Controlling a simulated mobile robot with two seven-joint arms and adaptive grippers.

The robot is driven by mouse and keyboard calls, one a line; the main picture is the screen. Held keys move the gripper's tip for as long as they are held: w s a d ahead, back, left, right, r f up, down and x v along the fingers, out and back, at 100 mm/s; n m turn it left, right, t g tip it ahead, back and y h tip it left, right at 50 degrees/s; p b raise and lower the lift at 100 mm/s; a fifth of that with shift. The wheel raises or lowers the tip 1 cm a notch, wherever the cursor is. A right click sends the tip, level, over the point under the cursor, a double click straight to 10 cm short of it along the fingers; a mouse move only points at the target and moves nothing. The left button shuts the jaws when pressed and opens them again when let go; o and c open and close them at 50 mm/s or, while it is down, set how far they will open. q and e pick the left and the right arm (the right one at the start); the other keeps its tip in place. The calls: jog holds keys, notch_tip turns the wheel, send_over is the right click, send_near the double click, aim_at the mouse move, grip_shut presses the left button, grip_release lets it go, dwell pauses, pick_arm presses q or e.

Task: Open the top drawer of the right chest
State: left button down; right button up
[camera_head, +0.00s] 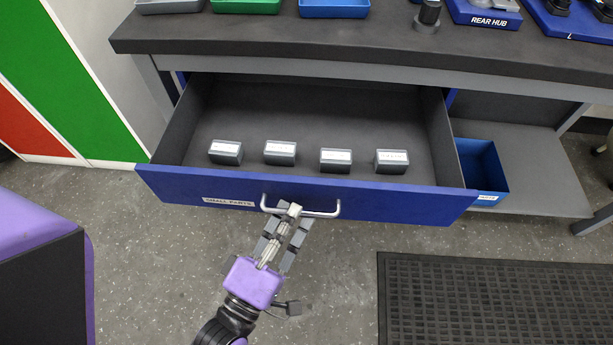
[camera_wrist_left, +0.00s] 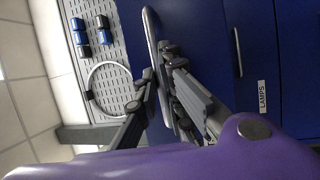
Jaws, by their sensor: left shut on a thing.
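A blue drawer (camera_head: 375,200) labelled SMALL PARTS stands pulled well out from under the dark worktop. Several small grey labelled boxes (camera_head: 280,153) sit in a row inside it. My left gripper (camera_head: 291,214) is shut on the silver bar handle (camera_head: 322,214) at the drawer's front, gripping left of the handle's middle. In the left wrist view, the handle (camera_wrist_left: 151,35) passes by the gripper's fingers (camera_wrist_left: 160,65). Another blue drawer front, labelled LAMPS (camera_wrist_left: 262,97), has its own handle (camera_wrist_left: 238,52) and looks closed. My right gripper is not in view.
The worktop (camera_head: 300,38) carries green and blue trays and a REAR HUB board (camera_head: 484,14). A blue bin (camera_head: 482,168) stands on the lower shelf at right. A black mat (camera_head: 490,305) covers the floor at right. A pegboard (camera_wrist_left: 90,60) shows in the wrist view.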

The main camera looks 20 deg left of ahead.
pick_arm(q)
jog(key=shift+r, duration=0.2)
jog(key=c, duration=2.2)
grip_release()
jog(key=shift+f, duration=0.1)
jog(key=v, duration=1.2)
